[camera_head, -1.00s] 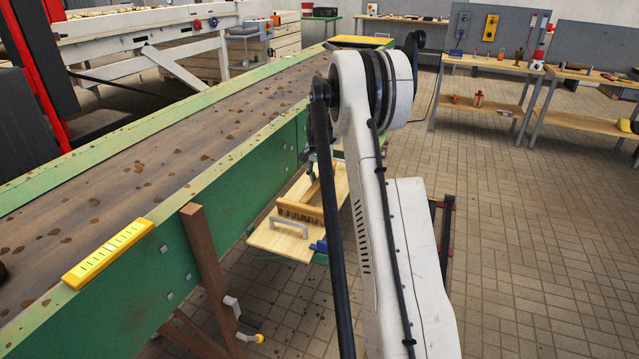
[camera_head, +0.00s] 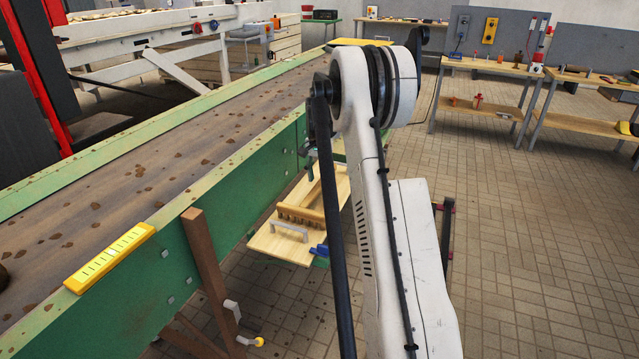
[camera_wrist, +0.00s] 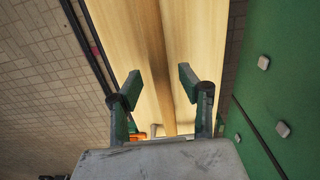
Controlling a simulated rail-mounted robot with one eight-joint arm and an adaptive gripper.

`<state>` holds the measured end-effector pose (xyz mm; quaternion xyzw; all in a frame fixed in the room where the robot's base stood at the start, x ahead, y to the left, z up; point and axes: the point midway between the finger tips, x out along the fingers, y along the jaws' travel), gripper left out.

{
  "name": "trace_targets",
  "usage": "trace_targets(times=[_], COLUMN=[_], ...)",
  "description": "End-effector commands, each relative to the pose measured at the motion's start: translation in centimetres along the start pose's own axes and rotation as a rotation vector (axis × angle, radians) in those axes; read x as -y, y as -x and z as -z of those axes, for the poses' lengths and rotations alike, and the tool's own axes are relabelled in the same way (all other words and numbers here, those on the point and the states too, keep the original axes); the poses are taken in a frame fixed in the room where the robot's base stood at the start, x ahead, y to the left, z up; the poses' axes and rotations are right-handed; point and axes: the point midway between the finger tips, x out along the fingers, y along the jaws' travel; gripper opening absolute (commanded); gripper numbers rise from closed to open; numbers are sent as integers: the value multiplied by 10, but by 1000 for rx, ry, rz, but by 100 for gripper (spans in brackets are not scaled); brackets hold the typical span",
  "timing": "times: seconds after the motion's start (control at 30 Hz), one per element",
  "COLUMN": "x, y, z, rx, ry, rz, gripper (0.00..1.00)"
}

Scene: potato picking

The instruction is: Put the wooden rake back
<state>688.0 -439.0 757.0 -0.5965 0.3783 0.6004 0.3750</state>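The wooden rake's toothed brown bar (camera_head: 301,216) lies on a pale wooden board (camera_head: 268,243) beside the green conveyor in the head view. My gripper (camera_wrist: 158,83) is open in the wrist view, with its two green and dark fingers well apart. It is over pale wood (camera_wrist: 205,45). A darker brown strip (camera_wrist: 153,50) runs lengthwise between the fingers; I cannot tell whether it is the rake's handle or part of the board. No contact with the fingers is visible. In the head view my arm hides most of the gripper.
The green conveyor (camera_head: 225,180) runs along the left, and its side (camera_wrist: 280,90) is close on the right in the wrist view. A grey handle (camera_head: 289,231) and a blue item (camera_head: 319,250) are by the board. Workbenches (camera_head: 490,66) stand at back right.

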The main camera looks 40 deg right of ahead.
Motion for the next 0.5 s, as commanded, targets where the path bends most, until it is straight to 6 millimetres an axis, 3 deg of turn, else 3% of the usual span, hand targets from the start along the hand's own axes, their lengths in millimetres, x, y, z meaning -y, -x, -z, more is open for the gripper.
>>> trace_targets(times=[0.2, 0.5], x=[0, 0], y=[48, 85], z=[0, 0], rx=[0, 0], ry=[0, 0], rz=[0, 0], gripper=[38, 38])
